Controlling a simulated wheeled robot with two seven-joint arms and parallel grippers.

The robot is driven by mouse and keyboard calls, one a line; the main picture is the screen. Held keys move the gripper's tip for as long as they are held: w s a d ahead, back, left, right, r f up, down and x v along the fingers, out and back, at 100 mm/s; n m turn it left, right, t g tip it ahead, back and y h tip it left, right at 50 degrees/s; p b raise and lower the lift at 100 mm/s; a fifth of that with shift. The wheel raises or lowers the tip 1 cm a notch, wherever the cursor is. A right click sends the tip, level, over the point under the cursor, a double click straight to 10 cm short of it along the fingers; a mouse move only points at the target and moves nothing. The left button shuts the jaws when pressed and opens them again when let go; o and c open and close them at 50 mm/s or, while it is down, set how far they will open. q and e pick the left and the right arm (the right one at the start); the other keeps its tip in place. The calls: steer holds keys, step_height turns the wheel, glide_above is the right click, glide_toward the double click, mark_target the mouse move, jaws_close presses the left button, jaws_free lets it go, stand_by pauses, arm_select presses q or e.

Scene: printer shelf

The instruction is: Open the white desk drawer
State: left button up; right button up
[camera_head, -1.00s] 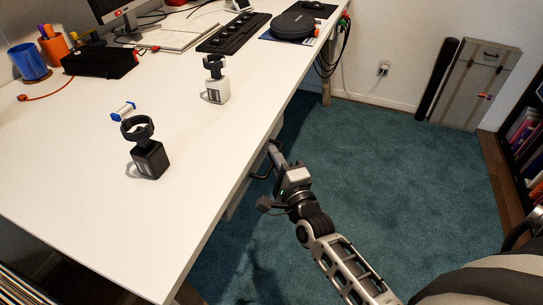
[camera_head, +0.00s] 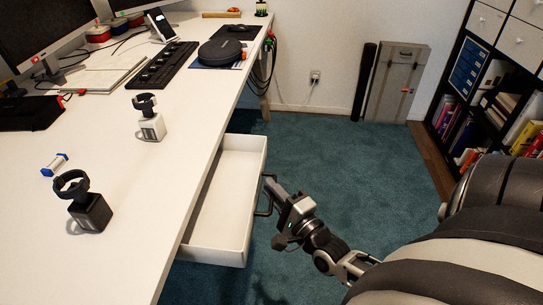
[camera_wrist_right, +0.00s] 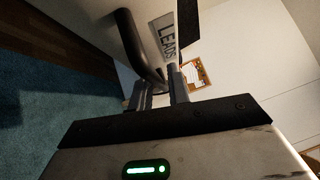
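The white desk drawer (camera_head: 228,200) stands well out from under the white desk (camera_head: 130,185) in the head view, and its inside looks empty. Its dark bar handle (camera_head: 264,196) is on the front panel. My right gripper (camera_head: 268,188) is at this handle. In the right wrist view the two fingers (camera_wrist_right: 160,90) reach to the dark handle (camera_wrist_right: 138,45), beside a "LEADS" label (camera_wrist_right: 164,38) on the drawer front. The fingers look close together around the bar, though the exact contact is partly hidden. My left gripper is not in view.
A black watch stand (camera_head: 88,212) and a white watch stand (camera_head: 150,125) are on the desk, with a keyboard (camera_head: 165,65) and a round black case (camera_head: 222,52) farther back. Teal carpet (camera_head: 320,160) is open right of the drawer. A bookshelf (camera_head: 490,100) stands at the right.

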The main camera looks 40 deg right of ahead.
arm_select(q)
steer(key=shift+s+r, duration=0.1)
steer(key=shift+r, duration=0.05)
arm_select(e)
steer(key=s+a+f, duration=0.1)
steer(key=s+f, duration=0.1)
steer(key=s, duration=1.3)
steer(key=shift+s, duration=0.4)
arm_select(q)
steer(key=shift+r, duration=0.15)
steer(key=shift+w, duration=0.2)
